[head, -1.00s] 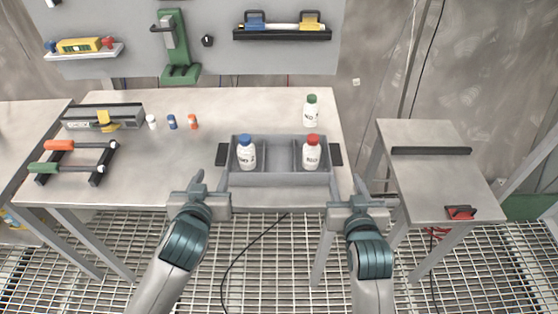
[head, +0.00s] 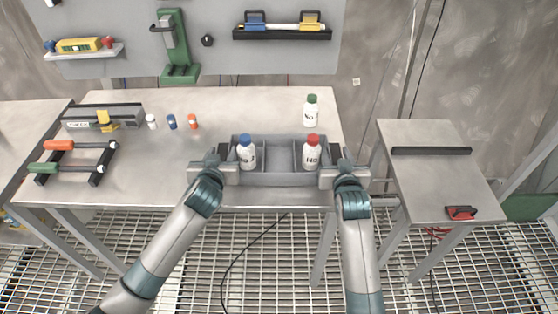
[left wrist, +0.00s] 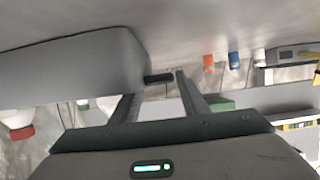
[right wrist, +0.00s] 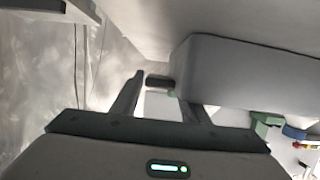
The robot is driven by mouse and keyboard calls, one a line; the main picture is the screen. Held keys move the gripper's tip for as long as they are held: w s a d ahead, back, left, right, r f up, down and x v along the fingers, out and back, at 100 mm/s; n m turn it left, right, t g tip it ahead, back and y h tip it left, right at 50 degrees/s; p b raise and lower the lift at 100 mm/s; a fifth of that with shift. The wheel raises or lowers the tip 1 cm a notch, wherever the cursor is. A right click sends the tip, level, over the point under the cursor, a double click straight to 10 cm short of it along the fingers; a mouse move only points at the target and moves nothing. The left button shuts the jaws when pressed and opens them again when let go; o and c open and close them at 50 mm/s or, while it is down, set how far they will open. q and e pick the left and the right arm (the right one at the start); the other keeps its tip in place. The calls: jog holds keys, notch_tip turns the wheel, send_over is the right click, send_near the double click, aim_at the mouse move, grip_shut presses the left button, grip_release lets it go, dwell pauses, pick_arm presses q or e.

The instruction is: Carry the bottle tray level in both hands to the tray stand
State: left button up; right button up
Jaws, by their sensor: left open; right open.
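The grey bottle tray (head: 278,179) sits on the workbench near its front edge. It holds a blue-capped bottle (head: 246,154) in its left part and a red-capped bottle (head: 312,154) in its right part, both upright. My left gripper (head: 211,157) is open at the tray's left end; the left wrist view shows the dark handle (left wrist: 159,78) between its parted fingers. My right gripper (head: 346,160) is open at the right end, with the other dark handle (right wrist: 160,81) between its fingers. The likely tray stand (head: 432,178) is the small steel table at the right.
A green-capped bottle (head: 311,110) stands on the workbench (head: 240,112) behind the tray. Small capped items, a grey box (head: 102,116) and a tool rack (head: 98,170) are at left. The stand bears a black bar (head: 431,151) and a red-and-black piece (head: 461,213). A gap separates the tables.

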pick_arm(q)
jog(key=shift+w+f, duration=0.15)
jog(key=shift+w, duration=0.2)
pick_arm(e)
jog(key=shift+w+f, duration=0.15)
jog(key=shift+w, duration=0.25)
pick_arm(q)
grip_shut()
pick_arm(e)
grip_shut()
